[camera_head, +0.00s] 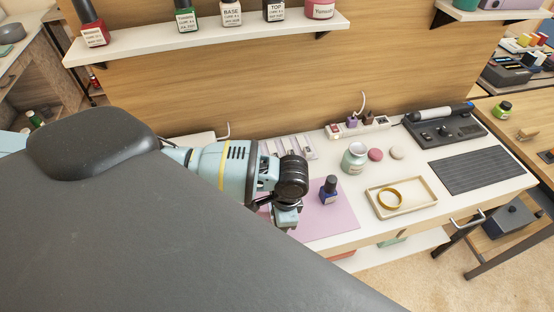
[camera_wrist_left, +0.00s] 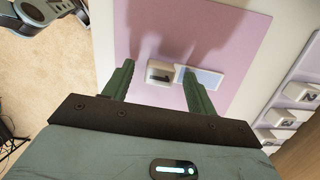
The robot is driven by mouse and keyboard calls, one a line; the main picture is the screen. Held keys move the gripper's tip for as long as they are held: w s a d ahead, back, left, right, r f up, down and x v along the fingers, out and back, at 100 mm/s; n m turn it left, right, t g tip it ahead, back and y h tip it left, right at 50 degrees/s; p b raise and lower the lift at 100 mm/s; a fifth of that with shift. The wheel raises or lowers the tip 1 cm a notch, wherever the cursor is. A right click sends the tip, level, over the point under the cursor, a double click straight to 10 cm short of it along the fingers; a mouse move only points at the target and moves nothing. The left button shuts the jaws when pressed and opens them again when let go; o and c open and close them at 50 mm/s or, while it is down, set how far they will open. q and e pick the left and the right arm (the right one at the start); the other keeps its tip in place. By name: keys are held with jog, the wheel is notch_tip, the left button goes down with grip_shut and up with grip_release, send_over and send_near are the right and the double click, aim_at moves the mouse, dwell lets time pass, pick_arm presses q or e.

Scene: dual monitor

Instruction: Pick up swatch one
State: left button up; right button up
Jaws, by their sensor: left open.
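My left gripper (camera_wrist_left: 157,67) is open over the pink-purple mat (camera_wrist_left: 220,30) in the left wrist view. A small pale block with a dark mark (camera_wrist_left: 160,74) shows between its two green fingers. A light-blue strip (camera_wrist_left: 211,79) extends right from it, partly hidden by the right finger. This looks like a swatch; I cannot read its number with certainty. I cannot tell whether the fingers touch it. In the head view my left gripper (camera_head: 287,213) is over the mat (camera_head: 335,222), and my arm hides the swatch.
A dark blue bottle (camera_head: 328,190) stands on the mat just right of my gripper. Numbered swatches sit in a rack (camera_head: 292,146) behind; it also shows in the wrist view (camera_wrist_left: 290,101). A tray (camera_head: 417,208) with a gold ring and a jar (camera_head: 354,160) stand right.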

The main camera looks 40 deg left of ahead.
pick_arm(q)
jog(key=c, duration=1.1)
jog(key=shift+o, duration=0.2)
jog(key=shift+r, duration=0.55)
jog(key=r, duration=0.1)
jog(key=d+r, duration=0.1)
jog(key=shift+s+r, duration=0.3)
jog(key=shift+s, duration=0.05)
jog(key=s+d+r, duration=0.1)
jog(key=s+d, duration=0.7)
jog(key=d, duration=0.4)
jog(key=shift+d+r+p, duration=0.15)
jog(key=shift+r+p, duration=0.05)
jog(key=shift+p, duration=0.1)
